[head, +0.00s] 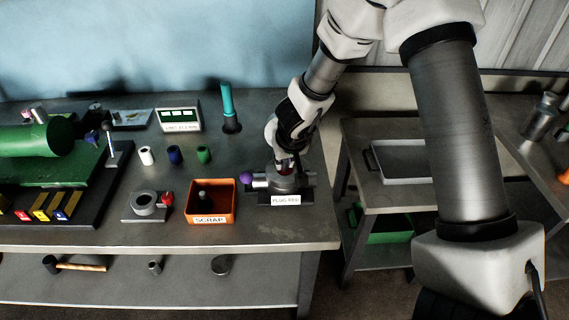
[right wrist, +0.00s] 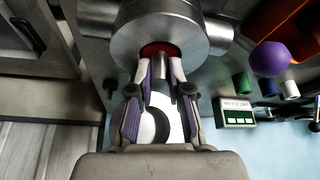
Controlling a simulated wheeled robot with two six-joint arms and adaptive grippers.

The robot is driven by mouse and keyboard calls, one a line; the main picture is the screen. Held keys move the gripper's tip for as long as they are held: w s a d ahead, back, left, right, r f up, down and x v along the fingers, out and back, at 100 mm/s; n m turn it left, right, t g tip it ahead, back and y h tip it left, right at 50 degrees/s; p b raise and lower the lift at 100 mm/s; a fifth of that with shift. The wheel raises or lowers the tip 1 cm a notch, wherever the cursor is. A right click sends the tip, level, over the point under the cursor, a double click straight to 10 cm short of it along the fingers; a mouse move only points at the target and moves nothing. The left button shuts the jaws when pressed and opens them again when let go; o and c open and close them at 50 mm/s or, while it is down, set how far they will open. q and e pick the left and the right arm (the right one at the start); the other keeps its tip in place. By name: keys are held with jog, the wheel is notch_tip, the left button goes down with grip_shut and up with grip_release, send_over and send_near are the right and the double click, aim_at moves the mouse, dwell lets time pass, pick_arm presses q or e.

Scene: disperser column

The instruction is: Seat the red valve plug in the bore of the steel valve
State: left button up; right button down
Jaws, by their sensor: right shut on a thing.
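The steel valve (head: 285,184) stands on a dark base labelled "PLUG RED" near the bench's right end. A purple knob (head: 246,178) is at its left side. My right gripper (head: 284,160) is directly above the valve, pointing down. In the right wrist view, its two fingers (right wrist: 161,75) are shut on the grey stem of the red valve plug (right wrist: 159,48). The plug's red part shows at the round opening in the valve top (right wrist: 190,35). The fingers hide part of it, and I cannot tell how deep it sits. My left gripper is not in view.
An orange SCRAP bin (head: 210,216) stands left of the valve. White, blue and green cylinders (head: 175,154) stand behind it. A grey ring fixture (head: 143,203) with a red piece is further left. A teal-topped post (head: 229,105) stands at the back.

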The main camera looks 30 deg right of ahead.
jog(key=c, duration=1.1)
grip_release()
jog(key=shift+r, duration=0.1)
jog(key=shift+s+r, duration=0.1)
jog(key=shift+r, duration=0.25)
jog(key=p+v, duration=0.6)
jog(key=v, duration=0.5)
jog(key=shift+s+a+r, duration=0.15)
jog(key=shift+s, duration=0.05)
